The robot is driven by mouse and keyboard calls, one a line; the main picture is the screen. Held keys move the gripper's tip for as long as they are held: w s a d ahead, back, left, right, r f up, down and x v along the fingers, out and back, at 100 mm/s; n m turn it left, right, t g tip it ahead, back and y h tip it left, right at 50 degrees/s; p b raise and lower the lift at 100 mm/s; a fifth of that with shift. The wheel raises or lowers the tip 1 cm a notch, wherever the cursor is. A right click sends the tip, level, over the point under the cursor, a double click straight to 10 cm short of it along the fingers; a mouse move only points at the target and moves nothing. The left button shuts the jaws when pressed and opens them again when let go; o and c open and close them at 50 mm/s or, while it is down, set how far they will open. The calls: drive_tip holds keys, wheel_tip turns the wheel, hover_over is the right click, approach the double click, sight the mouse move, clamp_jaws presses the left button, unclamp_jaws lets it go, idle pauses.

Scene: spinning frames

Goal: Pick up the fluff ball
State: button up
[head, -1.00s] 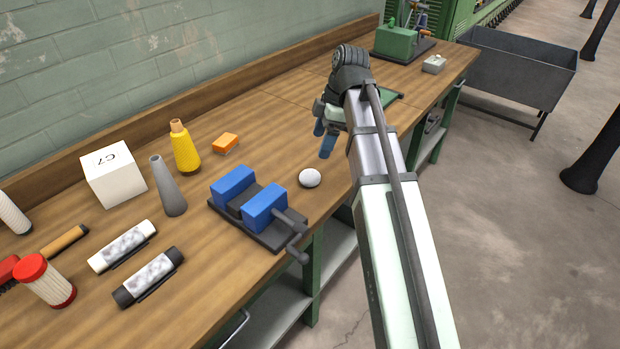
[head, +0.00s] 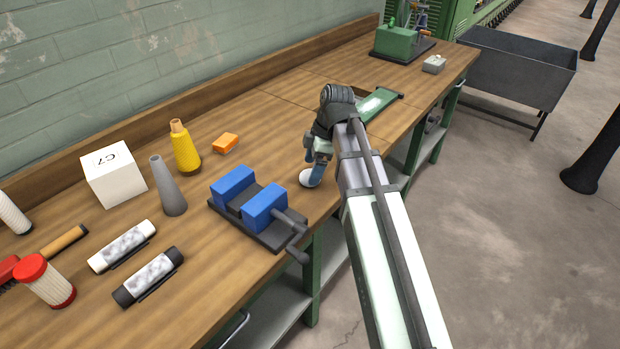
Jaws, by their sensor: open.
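The fluff ball (head: 306,178) is small, round and white. It lies on the wooden workbench, to the right of the blue-jawed vise. My gripper (head: 314,177) is low over the bench at the ball, with its blue fingertip in front of the ball's right part. The fingers overlap in this view, so I cannot tell whether the ball sits between them. The gripper is open.
The blue-jawed vise (head: 248,203) stands close on the left, its handle jutting past the front edge. A green tray-like piece (head: 380,104) lies behind my gripper.

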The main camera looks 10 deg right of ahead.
drive_tip(key=shift+x, duration=1.75)
drive_tip(key=shift+c, duration=0.3)
drive_tip(key=c, duration=1.1)
